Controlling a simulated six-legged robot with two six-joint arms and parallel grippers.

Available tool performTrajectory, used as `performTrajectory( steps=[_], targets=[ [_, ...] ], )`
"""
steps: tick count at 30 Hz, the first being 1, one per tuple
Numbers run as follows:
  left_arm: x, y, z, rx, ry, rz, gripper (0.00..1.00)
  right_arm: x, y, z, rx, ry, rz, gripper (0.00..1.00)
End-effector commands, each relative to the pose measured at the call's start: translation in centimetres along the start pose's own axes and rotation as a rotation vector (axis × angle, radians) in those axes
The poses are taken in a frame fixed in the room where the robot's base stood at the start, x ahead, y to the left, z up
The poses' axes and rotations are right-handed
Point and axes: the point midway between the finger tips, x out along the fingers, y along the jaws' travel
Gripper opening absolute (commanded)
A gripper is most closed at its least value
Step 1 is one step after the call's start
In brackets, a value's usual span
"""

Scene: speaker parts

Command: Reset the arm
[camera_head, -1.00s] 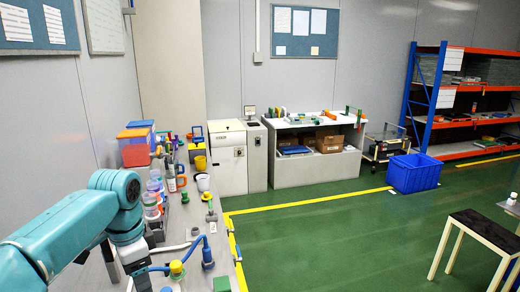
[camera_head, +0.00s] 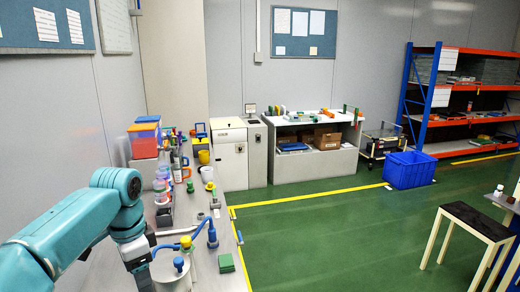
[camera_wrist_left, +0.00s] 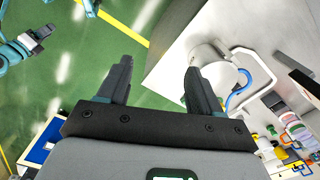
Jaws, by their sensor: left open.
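My left arm comes in from the lower left in the head view, bent downward over the grey bench. Its gripper is not clear in that view. In the left wrist view my left gripper (camera_wrist_left: 158,68) is open, its two dark fingers well apart with nothing between them. A white cylinder (camera_wrist_left: 217,73) on the bench shows just beyond the right finger. A teal jointed limb with a grey and dark end (camera_wrist_left: 34,40) shows at the upper left of the wrist view; I cannot tell whether that end is my right gripper.
The bench (camera_head: 206,275) holds bottles, coloured bins (camera_head: 144,138), a blue-hosed part (camera_head: 212,235) and a green block (camera_head: 226,263). A blue crate (camera_head: 408,170) and black-topped stool (camera_head: 476,220) stand on the right. Green floor between is clear.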

Motion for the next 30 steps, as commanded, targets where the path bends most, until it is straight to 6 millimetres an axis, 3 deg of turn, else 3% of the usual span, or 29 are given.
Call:
performTrajectory(
  steps=[2, 8, 14, 19, 23, 24, 27, 30],
  targets=[
    [0.0, -0.1, 0.0, 0.000, 0.000, 0.000, 0.65, 0.0, 0.0, 0.0, 0.000, 0.000, 0.000, 0.47],
    [5.5, -0.2, -2.2, -0.035, 0.023, 0.025, 0.65, 0.0, 0.0, 0.0, 0.000, 0.000, 0.000, 0.47],
    [12.1, 0.9, -3.8, -0.099, 0.061, 0.060, 0.65, 0.1, 0.0, 0.0, 0.000, 0.000, 0.000, 0.47],
    [19.5, 3.6, -4.6, -0.195, 0.102, 0.114, 0.65, 0.1, 0.0, 0.0, 0.000, 0.000, 0.000, 0.47],
    [27.3, 8.2, -4.2, -0.342, 0.140, 0.188, 0.65, 0.1, 0.1, 0.0, 0.000, 0.000, 0.000, 0.47],
    [30.0, 10.2, -3.7, -0.409, 0.151, 0.216, 0.65, 0.1, 0.1, 0.0, 0.000, 0.000, 0.000, 0.47],
    [35.3, 15.9, -1.6, -0.598, 0.170, 0.277, 0.65, 0.2, 0.1, 0.0, 0.000, 0.000, 0.000, 0.47],
    [38.3, 21.0, 1.0, -0.779, 0.172, 0.313, 0.65, 0.2, 0.1, 0.0, 0.000, 0.000, 0.000, 0.47]
  ],
)
